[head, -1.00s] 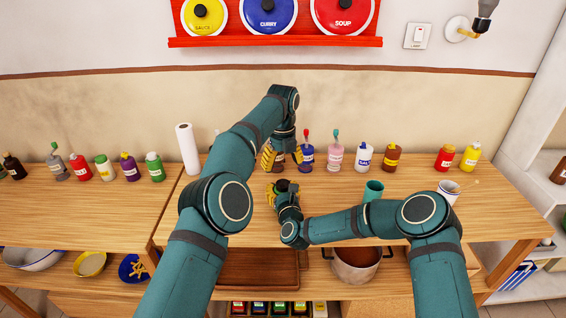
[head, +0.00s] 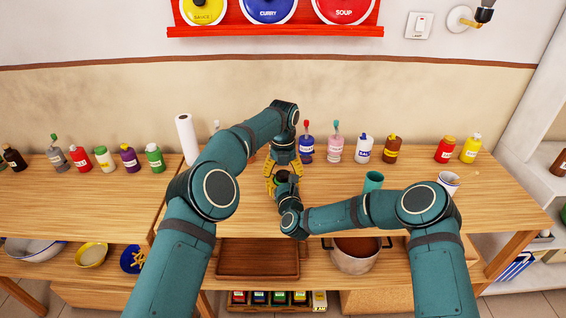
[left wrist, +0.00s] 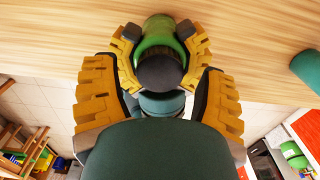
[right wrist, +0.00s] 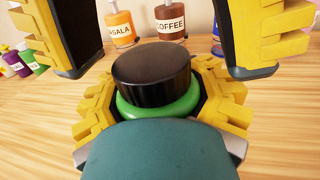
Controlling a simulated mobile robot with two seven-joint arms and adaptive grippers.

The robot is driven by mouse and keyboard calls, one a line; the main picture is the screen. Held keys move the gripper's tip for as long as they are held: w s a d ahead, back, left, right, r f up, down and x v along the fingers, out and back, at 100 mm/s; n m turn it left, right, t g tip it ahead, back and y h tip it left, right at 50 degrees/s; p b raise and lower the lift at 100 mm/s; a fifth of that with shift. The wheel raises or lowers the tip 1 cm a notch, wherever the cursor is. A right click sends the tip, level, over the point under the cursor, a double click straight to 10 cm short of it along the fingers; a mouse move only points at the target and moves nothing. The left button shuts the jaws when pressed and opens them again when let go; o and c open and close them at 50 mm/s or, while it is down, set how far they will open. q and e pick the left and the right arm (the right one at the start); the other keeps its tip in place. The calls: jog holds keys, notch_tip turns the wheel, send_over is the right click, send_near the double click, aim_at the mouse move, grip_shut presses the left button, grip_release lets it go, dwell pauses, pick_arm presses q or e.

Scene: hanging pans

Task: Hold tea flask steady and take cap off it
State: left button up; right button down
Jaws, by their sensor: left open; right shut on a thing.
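The tea flask (right wrist: 158,108) is green with a black cap (right wrist: 152,73) on top. It stands upright over the wooden table, and my right gripper (right wrist: 158,100) is shut around its body just below the cap. In the left wrist view the flask (left wrist: 156,32) and its cap (left wrist: 160,72) lie between the fingers of my left gripper (left wrist: 156,75). The left gripper is open, with a finger on each side of the cap and a gap on both sides. In the head view both grippers meet near the table's middle and largely hide the flask.
A row of sauce bottles (head: 335,148) stands along the back of the table, with a paper roll (head: 188,138) to the left. A green cup (head: 373,181) and a white cup (head: 448,181) stand on the right. The table's left-middle part is clear.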

pick_arm(q)
jog(key=shift+f, duration=0.5)
grip_shut()
jog(key=n, duration=0.6)
jog(key=shift+n, duration=0.4)
grip_release()
